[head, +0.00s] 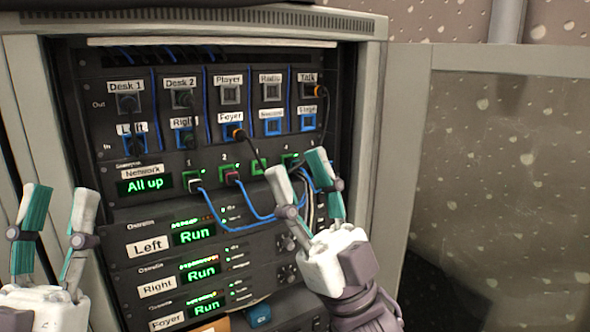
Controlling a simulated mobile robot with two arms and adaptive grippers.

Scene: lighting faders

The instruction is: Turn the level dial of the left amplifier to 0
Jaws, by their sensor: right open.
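The left amplifier (148,247) is a dark rack unit with a white "Left" label and a green "Run" display (194,234). Its level dial (286,243) is a dark knob at the right end of the panel, partly covered by my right gripper. The dial's setting is too small to read. My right gripper (298,168) is open, with its fingers pointing up in front of the right side of the rack. I cannot tell whether it touches anything. My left gripper (61,197) is open and empty at the left edge of the rack.
The "Right" amplifier (157,287) and "Foyer" amplifier (167,322) sit below. Above are the network switch (146,185), with blue cables (235,222) drooping over the left amplifier, and a patch panel (181,101). An open cabinet door (490,180) stands at right.

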